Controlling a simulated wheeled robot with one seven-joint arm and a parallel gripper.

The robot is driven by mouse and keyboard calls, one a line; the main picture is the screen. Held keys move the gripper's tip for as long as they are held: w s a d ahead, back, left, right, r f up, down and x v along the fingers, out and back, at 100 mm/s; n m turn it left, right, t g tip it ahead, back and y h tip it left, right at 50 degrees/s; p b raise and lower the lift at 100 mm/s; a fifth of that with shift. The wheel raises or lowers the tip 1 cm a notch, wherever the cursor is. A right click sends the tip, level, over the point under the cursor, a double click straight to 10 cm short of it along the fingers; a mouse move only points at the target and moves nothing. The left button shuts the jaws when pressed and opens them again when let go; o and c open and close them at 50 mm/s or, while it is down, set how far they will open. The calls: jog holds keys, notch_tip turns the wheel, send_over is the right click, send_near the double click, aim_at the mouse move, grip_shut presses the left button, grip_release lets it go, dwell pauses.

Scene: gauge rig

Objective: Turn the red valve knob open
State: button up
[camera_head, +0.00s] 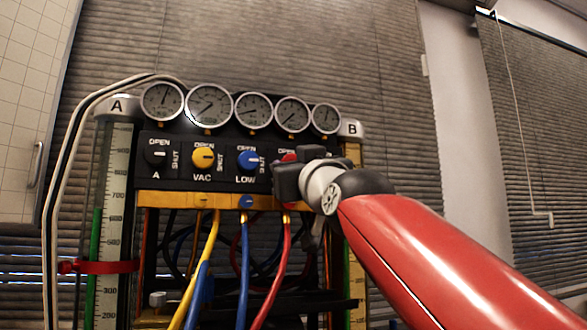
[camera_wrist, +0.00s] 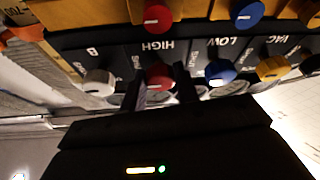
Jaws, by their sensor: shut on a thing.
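The red valve knob (camera_wrist: 160,74) is on the black panel by the word HIGH, seen upside down in the wrist view. In the head view only a sliver of the red knob (camera_head: 288,157) shows past my gripper. My gripper (camera_head: 284,176) reaches the panel from the right. In the wrist view the two dark fingers of my gripper (camera_wrist: 160,84) stand on either side of the red knob, shut on it. The knob's pointer direction is too unclear to tell.
The blue LOW knob (camera_head: 248,160) and yellow VAC knob (camera_head: 203,158) sit left of my gripper. A pale knob (camera_wrist: 98,82) is on the other side. Several gauges (camera_head: 209,107) line the top. Yellow, blue and red hoses (camera_head: 281,270) hang below. Tubes A (camera_head: 105,220) and B flank the rig.

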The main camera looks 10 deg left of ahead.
jog(key=shift+d+n, duration=0.1)
jog(key=shift+n, duration=0.4)
jog(key=n+g+p, duration=0.1)
jog(key=n+g, duration=0.1)
jog(key=n, duration=0.4)
jog(key=n+g+p, duration=0.2)
jog(key=n+g, duration=0.1)
jog(key=n, duration=0.4)
jog(key=r+n+g+p, duration=0.1)
jog(key=n+g, duration=0.2)
jog(key=n, duration=0.3)
jog(key=shift+w+d+n+y+p, duration=0.15)
jog(key=shift+d+n+y+p, duration=0.05)
jog(key=shift+n+y+p, duration=0.2)
jog(key=shift+f, duration=0.1)
jog(key=o, duration=1)
jog(key=shift+c, duration=0.2)
